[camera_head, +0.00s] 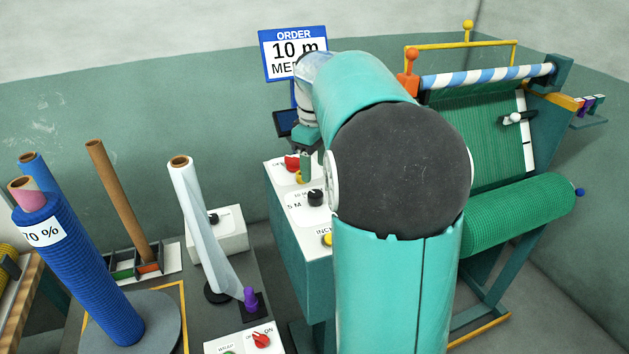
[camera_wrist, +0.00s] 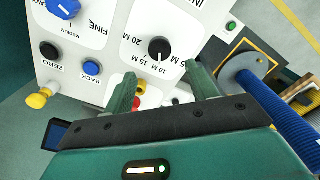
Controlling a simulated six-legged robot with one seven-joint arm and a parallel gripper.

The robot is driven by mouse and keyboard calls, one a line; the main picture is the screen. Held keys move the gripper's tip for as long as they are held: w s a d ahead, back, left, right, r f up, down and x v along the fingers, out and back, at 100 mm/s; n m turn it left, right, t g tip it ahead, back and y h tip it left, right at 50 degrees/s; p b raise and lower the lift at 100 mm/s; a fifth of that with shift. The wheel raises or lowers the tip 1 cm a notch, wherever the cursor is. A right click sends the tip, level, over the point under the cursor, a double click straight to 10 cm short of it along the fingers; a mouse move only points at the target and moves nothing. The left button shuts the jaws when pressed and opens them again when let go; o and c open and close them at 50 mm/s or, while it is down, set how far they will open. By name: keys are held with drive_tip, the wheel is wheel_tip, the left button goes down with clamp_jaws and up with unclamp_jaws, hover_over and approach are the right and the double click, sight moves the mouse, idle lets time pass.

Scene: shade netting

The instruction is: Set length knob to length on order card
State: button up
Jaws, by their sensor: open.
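The order card (camera_head: 291,52) stands at the back on a post and reads "10 m", with a line starting "ME" partly hidden by my arm. The black length knob (camera_wrist: 159,49) sits on a white panel in the wrist view, with 5 M, 10 M, 15 M and 20 M printed around it. Its white mark points down in the picture, toward the 10 M and 15 M side; I cannot tell exactly which. The knob also shows in the head view (camera_head: 316,198). My gripper (camera_wrist: 162,84) is open and empty, its fingers apart over the panel, below the knob in the picture.
The panel also bears a blue knob (camera_wrist: 62,8), a blue button (camera_wrist: 92,67), a black button (camera_wrist: 49,51), and yellow and red controls near my fingers. A blue netting roll (camera_head: 80,265) stands left. My arm hides part of the green-netting machine (camera_head: 490,140).

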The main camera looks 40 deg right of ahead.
wheel_tip(320, 180, up, 6)
idle(0.6)
drive_tip(key=s+a+m+t, duration=0.1)
drive_tip(key=s+a, duration=0.3)
drive_tip(key=a, duration=0.3)
drive_tip(key=s+a+m+t, duration=0.1)
drive_tip(key=s+a+t, duration=0.1)
drive_tip(key=s+a, duration=0.4)
drive_tip(key=s+a+f+m+t, duration=0.2)
drive_tip(key=s+a+f+m, duration=0.1)
drive_tip(key=s+a+f, duration=0.4)
drive_tip(key=s+a, duration=0.2)
drive_tip(key=a, duration=0.1)
drive_tip(key=shift+f+t, duration=0.3)
drive_tip(key=shift+f, duration=0.05)
drive_tip(key=shift+s+d, duration=0.1)
drive_tip(key=shift+s, duration=0.05)
